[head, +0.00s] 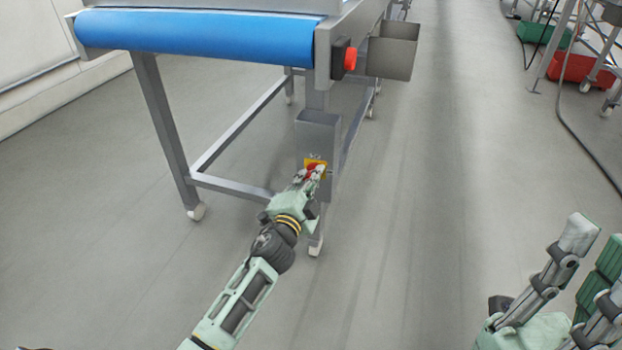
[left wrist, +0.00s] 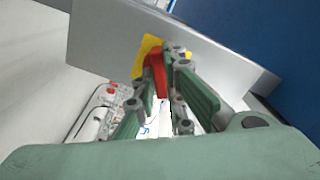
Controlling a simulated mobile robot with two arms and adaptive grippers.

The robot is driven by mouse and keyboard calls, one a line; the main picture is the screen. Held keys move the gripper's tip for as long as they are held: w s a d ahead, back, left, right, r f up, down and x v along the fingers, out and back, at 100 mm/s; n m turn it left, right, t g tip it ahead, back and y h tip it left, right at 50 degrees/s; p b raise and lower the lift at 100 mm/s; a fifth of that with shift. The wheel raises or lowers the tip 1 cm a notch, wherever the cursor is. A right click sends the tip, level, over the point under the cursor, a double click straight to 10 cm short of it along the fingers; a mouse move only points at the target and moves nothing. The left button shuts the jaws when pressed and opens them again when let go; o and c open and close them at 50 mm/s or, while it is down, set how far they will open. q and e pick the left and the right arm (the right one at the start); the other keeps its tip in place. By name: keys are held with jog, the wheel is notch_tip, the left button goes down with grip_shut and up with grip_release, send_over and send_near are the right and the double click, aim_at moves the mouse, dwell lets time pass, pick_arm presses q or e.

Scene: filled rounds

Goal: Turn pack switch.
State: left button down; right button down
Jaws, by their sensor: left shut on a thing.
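The pack switch is a red handle (left wrist: 157,75) on a yellow plate (head: 315,163), set low on a grey box (head: 318,131) on the conveyor's leg. My left gripper (head: 313,175) reaches it from below and is shut on the red handle. In the left wrist view the handle sits between the two fingers, and the yellow plate (left wrist: 147,50) shows behind it. The fingers hide part of the handle. My right gripper (head: 590,260) is at the lower right of the head view, far from the switch, with its fingers apart and nothing between them.
The conveyor (head: 200,35) with a blue belt stands above the box. A red button (head: 350,59) and a metal bin (head: 392,52) are on its right side. Green (head: 543,34) and red crates (head: 580,68) are at the far right. The floor between is clear.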

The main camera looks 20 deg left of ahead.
pick_arm(q)
jog(key=c, duration=1.8)
grip_release()
jog(key=s, duration=1.2)
jog(key=shift+a, duration=0.15)
